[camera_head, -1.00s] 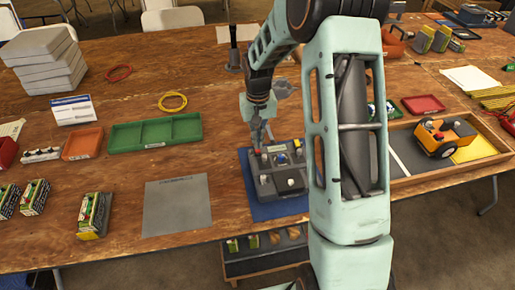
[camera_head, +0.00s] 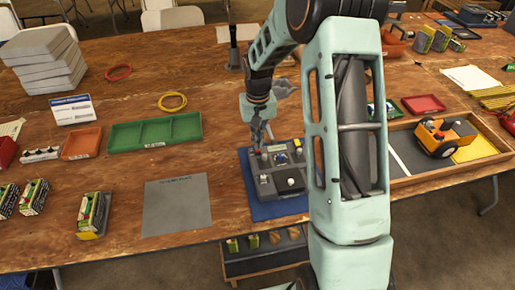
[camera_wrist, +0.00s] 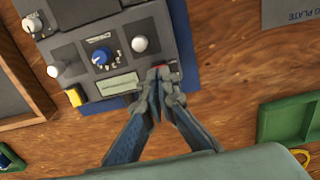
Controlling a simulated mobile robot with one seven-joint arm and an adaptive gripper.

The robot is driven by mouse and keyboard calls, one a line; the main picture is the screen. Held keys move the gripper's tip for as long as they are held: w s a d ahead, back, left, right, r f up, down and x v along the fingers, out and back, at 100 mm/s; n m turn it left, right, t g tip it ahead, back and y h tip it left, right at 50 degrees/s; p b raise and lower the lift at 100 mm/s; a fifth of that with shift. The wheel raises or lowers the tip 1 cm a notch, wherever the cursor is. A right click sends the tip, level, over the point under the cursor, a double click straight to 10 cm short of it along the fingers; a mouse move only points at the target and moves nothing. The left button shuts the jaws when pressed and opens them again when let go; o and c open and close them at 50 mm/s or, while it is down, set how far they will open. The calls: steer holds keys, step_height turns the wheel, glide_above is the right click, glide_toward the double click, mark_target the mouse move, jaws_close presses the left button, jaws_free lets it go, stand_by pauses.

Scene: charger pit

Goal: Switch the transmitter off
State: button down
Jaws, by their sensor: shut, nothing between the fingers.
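The transmitter (camera_head: 268,184) is a dark grey box on a blue mat (camera_head: 273,211) near the table's front edge. In the wrist view the transmitter (camera_wrist: 122,62) fills the upper left, with a blue dial (camera_wrist: 101,57), white-capped sticks (camera_wrist: 139,44), a yellow switch (camera_wrist: 74,97) and a pale label strip (camera_wrist: 117,85). My gripper (camera_head: 258,146) is shut and empty, pointing down at the transmitter's far left corner. In the wrist view my gripper (camera_wrist: 160,76) has its fingertips at a small red part (camera_wrist: 158,67), which they partly hide. I cannot tell whether they touch it.
A green tray (camera_head: 113,136) and a grey plate (camera_head: 176,209) lie left of the transmitter. A wooden-sided pit (camera_head: 410,184) with an orange vehicle (camera_head: 443,135) is to the right. My arm hides part of the table between them.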

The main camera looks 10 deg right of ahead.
steer(key=shift+f+b, duration=0.6)
steer(key=shift+f, duration=0.3)
stand_by(0.4)
steer(key=shift+r+p, duration=2.35)
steer(key=shift+r, duration=1.2)
